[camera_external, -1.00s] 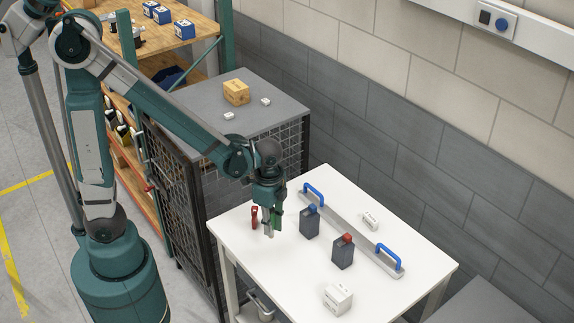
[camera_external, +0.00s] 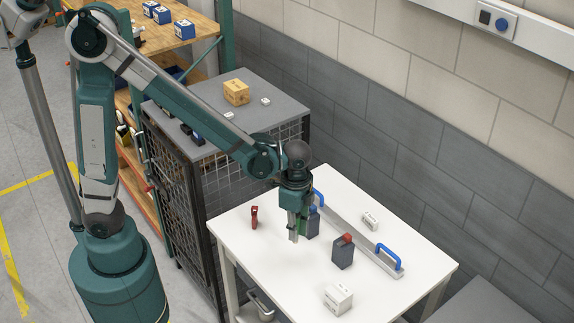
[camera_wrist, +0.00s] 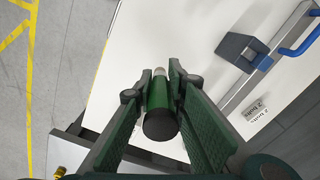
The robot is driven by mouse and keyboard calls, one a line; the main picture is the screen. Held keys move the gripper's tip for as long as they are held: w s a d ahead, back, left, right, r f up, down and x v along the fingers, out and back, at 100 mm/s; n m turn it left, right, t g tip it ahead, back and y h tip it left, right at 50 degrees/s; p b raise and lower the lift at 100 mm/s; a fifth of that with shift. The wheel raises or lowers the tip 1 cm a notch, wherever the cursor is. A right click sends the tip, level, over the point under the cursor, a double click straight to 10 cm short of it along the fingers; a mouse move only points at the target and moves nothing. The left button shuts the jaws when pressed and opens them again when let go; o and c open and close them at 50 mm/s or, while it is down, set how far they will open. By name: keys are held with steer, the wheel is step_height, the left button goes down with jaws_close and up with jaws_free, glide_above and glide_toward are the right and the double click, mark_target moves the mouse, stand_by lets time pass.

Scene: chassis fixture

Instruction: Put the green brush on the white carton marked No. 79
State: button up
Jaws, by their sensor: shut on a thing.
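My gripper (camera_external: 293,232) hangs above the white table, shut on the green brush. In the wrist view the brush (camera_wrist: 160,105) is a green cylinder with a dark near end and a pale far tip, between both fingers (camera_wrist: 162,88). In the external view the fingers mostly hide it. A white carton (camera_external: 338,298) with small dark marks stands at the table's front edge, to the right of and nearer than my gripper. A smaller white box (camera_external: 370,221) lies behind the rail; its label in the wrist view (camera_wrist: 257,115) seems to read "2 bolts". I cannot read No. 79 on either.
A dark bottle with a blue cap (camera_external: 313,226) stands close behind my gripper. A red-capped bottle (camera_external: 343,253) stands between gripper and carton. A grey rail (camera_external: 350,236) with blue handles runs along the back. A red item (camera_external: 254,217) stands left. The front-middle table is clear.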

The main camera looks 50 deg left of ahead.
steer(key=d+r+p, duration=0.2)
steer(key=d, duration=0.8)
steer(key=d+r+p, duration=0.2)
steer(key=d+r, duration=0.1)
steer(key=d, duration=0.8)
steer(key=shift+w+r, duration=0.3)
steer(key=shift+w, duration=0.15)
steer(key=shift+f, duration=0.1)
glide_toward(339, 290)
steer(key=shift+d, duration=0.1)
steer(key=shift+f, duration=2.05)
steer(key=shift+f, duration=0.2)
steer(key=o, duration=0.9)
